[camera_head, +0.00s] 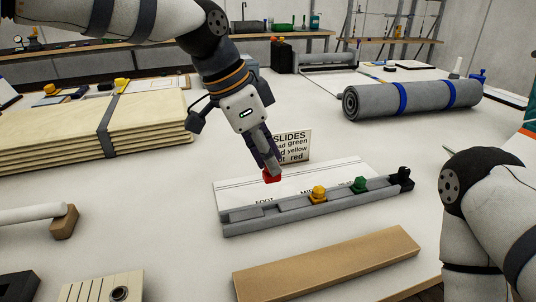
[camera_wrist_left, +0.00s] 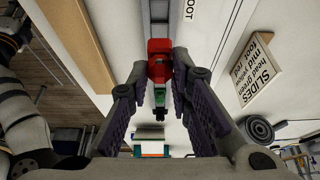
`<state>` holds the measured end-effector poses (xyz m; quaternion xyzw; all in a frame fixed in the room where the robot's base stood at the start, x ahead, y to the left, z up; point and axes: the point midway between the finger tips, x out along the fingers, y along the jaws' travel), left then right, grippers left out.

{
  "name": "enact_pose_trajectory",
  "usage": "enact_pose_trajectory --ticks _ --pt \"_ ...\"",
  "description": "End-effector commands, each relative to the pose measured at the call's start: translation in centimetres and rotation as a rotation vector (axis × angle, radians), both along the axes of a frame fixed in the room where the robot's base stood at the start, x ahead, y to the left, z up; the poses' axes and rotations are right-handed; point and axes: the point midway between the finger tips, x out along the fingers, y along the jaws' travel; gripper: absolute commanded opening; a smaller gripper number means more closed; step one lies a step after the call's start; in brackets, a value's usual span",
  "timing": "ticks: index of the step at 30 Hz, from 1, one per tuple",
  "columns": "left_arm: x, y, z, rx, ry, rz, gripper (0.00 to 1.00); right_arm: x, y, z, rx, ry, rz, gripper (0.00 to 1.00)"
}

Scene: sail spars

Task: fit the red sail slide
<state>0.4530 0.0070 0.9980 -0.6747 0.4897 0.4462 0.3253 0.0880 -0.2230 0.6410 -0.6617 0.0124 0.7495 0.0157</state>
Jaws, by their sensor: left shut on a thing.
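My left gripper (camera_head: 268,164) is shut on the red sail slide (camera_head: 271,176) and holds it above the back edge of the grey track (camera_head: 240,228), towards its left half. In the left wrist view the red slide (camera_wrist_left: 159,58) sits between the tips of my left gripper (camera_wrist_left: 160,78). A yellow slide (camera_head: 318,194) and a green slide (camera_head: 360,185) stand on the track to the right. The green slide also shows in the wrist view (camera_wrist_left: 160,97); the yellow one seems hidden behind the red. My right gripper is out of view.
A white sign (camera_head: 293,144) about slides stands behind the track. A black end piece (camera_head: 402,178) closes the track's right end. A wooden block (camera_head: 330,262) lies in front. Stacked boards (camera_head: 60,137) are at left, a grey roll (camera_head: 415,97) at back right.

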Motion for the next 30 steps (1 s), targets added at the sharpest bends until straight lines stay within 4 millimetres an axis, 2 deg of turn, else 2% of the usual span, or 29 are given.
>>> enact_pose_trajectory --ticks 10,30 --pt "0.0 0.0 -0.2 0.0 0.0 0.001 0.0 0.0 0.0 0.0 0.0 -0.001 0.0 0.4" --pt "0.0 0.0 -3.6 0.001 0.001 0.0 0.0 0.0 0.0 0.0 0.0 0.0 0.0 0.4"
